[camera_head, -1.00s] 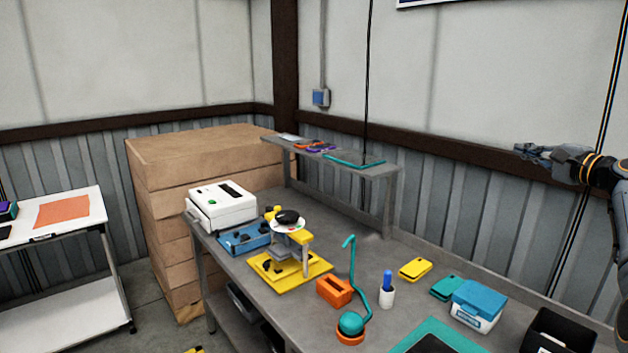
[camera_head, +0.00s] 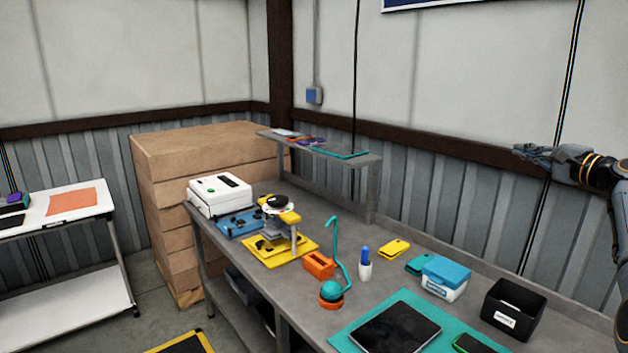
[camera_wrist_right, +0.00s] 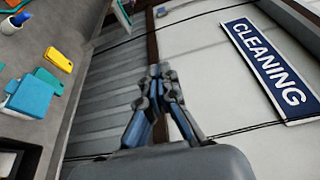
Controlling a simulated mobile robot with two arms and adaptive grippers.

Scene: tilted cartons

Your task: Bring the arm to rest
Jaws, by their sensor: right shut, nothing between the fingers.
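My right gripper (camera_head: 531,152) is at the right of the head view, held up in front of the wall and above the level of the workbench (camera_head: 392,268). It points left. In the right wrist view its fingers (camera_wrist_right: 159,72) are together and empty, with the wall behind them. It touches nothing. My left gripper does not show in either view.
The bench holds a white machine (camera_head: 220,197), a yellow fixture (camera_head: 268,252), an orange-based lamp (camera_head: 331,292), a blue-lidded box (camera_head: 445,278), a black bin (camera_head: 513,308) and a tablet (camera_head: 397,327). A raised shelf (camera_head: 340,162) and wooden stack (camera_head: 205,165) stand behind. A white cart (camera_head: 60,214) is left.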

